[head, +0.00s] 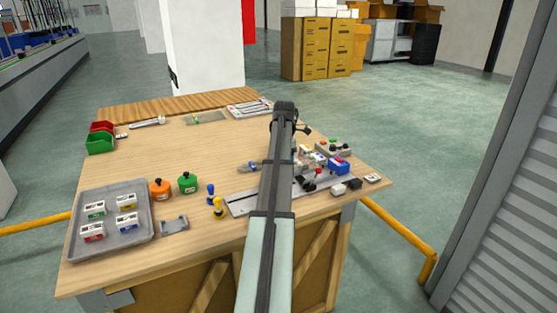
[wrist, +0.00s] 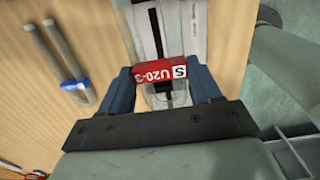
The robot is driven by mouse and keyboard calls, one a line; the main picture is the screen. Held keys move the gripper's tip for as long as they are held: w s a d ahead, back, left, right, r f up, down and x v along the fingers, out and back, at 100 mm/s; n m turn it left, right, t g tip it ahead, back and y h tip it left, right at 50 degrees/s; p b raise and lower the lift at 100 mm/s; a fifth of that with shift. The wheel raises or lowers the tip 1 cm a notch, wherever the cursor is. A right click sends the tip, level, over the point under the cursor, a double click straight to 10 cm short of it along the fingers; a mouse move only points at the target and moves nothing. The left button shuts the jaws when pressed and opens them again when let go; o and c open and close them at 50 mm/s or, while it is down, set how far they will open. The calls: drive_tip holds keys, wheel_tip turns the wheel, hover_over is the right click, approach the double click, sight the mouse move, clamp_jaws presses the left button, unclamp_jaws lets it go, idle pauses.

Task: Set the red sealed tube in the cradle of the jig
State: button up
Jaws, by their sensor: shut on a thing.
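My gripper (wrist: 164,84) is shut on the red sealed tube (wrist: 150,74). Its two blue fingers are on either side of a red body with a white "S" and "U20-3" on it. A clear part shows just below the red body. Beyond it in the wrist view lies a pale grey rail of the jig (wrist: 191,35) with a dark slot. I cannot tell whether the tube touches it. In the head view the long grey jig base (head: 240,206) is partly behind my arm, which also hides my gripper and the tube. The cradle cannot be made out clearly.
A grey tray (head: 146,246) with several colour-marked white pieces lies at the left. Orange (head: 160,190) and green (head: 187,183) bottles stand right of it. A blue-banded grey forked piece (wrist: 75,86) lies beside the jig. Small blocks crowd the jig's right end.

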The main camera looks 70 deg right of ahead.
drive_tip(key=shift+f, duration=3.55)
drive_tip(key=o, duration=1.1)
drive_tip(key=shift+o, duration=0.2)
drive_tip(key=shift+r, duration=0.15)
wheel_tip(320, 180, up, 14)
drive_tip(key=shift+w+f, duration=0.15)
drive_tip(key=shift+f, duration=0.05)
